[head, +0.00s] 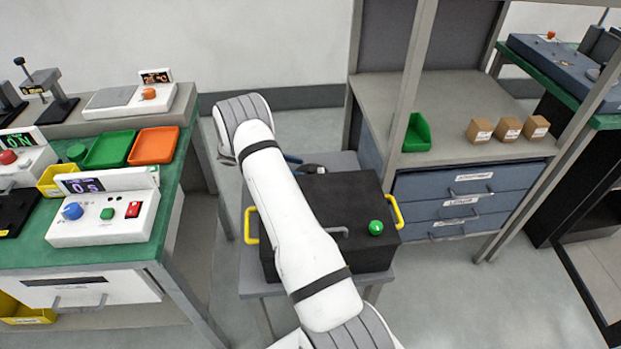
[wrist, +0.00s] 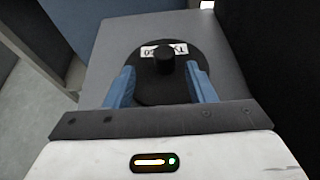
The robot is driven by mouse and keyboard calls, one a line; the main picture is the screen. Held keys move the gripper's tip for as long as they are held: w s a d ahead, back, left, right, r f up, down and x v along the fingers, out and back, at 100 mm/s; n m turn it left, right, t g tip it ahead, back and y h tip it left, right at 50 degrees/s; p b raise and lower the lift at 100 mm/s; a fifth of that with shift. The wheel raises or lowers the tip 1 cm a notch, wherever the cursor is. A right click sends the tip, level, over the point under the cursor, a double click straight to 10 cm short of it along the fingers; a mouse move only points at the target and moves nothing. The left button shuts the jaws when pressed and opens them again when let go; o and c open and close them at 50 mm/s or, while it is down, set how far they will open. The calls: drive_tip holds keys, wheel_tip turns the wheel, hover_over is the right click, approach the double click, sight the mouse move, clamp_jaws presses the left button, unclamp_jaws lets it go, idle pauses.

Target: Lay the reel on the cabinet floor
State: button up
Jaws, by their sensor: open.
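The reel (wrist: 160,92) is a black disc with a raised round hub and a white label. In the wrist view it lies flat on a grey top (wrist: 115,45). My gripper (wrist: 160,72) is open, with one blue finger on each side of the hub. The fingers overlap the disc's edges in the picture; I cannot tell whether they touch it. In the head view a dark part of the reel (head: 312,168) shows behind the black box, and my arm hides most of the gripper. A black open-fronted cabinet (head: 575,262) stands at the far right.
A black box (head: 345,205) with yellow handles and a green knob stands on the grey stand (head: 255,289), in front of the reel. A green-topped bench (head: 120,247) is at left. A shelf unit (head: 455,100) with drawers is at right. Bare floor lies before the drawers.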

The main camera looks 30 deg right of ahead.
sight(309, 171)
drive_tip(key=x, duration=0.4)
drive_tip(key=shift+s+d+r, duration=0.2)
drive_tip(key=shift+s, duration=0.4)
drive_tip(key=shift+s+d+f, duration=0.15)
drive_tip(key=shift+d+f, duration=0.05)
drive_tip(key=shift+d, duration=0.2)
drive_tip(key=shift+c, duration=0.3)
clamp_jaws()
